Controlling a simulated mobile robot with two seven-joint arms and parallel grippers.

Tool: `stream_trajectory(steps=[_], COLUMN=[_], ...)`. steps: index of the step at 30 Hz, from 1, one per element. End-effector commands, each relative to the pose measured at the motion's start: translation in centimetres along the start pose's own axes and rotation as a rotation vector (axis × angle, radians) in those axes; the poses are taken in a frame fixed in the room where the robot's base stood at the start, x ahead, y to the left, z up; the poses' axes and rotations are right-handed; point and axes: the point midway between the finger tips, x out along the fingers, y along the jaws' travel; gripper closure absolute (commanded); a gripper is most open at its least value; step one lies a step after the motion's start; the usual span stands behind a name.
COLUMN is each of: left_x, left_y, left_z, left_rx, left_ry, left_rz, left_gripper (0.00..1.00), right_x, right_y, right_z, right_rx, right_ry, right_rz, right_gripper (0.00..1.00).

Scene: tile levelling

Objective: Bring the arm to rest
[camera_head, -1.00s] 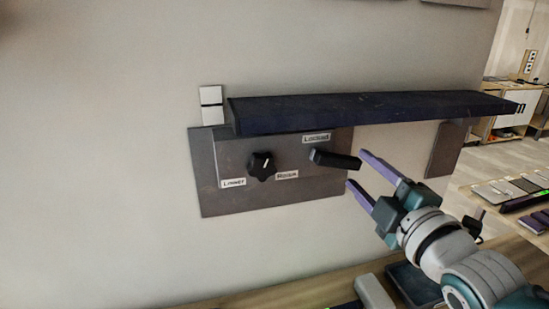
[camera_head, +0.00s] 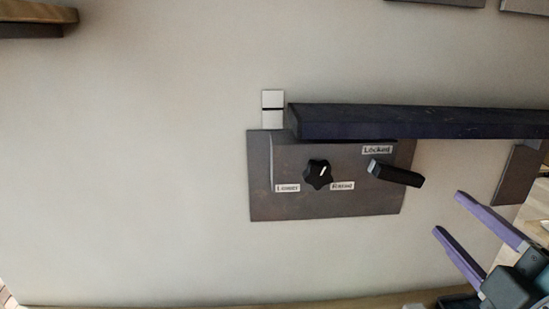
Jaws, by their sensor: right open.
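My right gripper (camera_head: 448,213) is at the lower right, with its two purple fingers spread apart and nothing between them. It is to the right of and below the black lever handle (camera_head: 396,174), apart from it. The lever sits under a label reading "Locked" on a grey wall panel (camera_head: 330,205). A black star-shaped knob (camera_head: 317,174) is left of the lever, between labels that seem to read "Lower" and "Raise". My left gripper is not in view.
A long dark shelf-like bar (camera_head: 410,121) juts out above the panel. Two white tiles (camera_head: 272,109) are on the wall at its left end. A wooden edge (camera_head: 220,306) runs along the bottom.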

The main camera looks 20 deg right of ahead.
Motion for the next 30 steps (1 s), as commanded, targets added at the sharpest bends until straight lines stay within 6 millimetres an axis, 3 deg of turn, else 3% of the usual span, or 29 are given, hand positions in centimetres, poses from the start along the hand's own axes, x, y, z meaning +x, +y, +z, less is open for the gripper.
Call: stream_trajectory(steps=[5,11,14,21,26,27,30], left_x=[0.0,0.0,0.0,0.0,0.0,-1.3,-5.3], left_y=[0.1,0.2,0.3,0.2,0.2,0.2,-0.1], left_z=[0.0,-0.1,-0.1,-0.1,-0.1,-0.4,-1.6], left_rx=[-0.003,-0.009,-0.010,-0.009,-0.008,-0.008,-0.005], left_ry=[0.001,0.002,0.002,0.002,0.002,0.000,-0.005], left_rz=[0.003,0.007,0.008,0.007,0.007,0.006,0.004], left_gripper=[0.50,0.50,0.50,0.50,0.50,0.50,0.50], right_x=[0.1,-0.9,-3.0,-11.2,-17.3,-18.2,-17.9], right_y=[-0.5,-3.7,-5.9,-8.9,-9.0,-7.7,-3.6], right_z=[-0.2,-1.8,-3.1,-5.9,-7.0,-7.4,-8.5], right_rx=[0.047,0.325,0.493,0.752,0.823,0.829,0.828], right_ry=[-0.014,-0.129,-0.239,-0.559,-0.784,-0.821,-0.816], right_rz=[-0.044,-0.314,-0.496,-0.854,-1.023,-1.043,-1.037], right_gripper=[0.45,0.45,0.45,0.45,0.45,0.45,0.45])
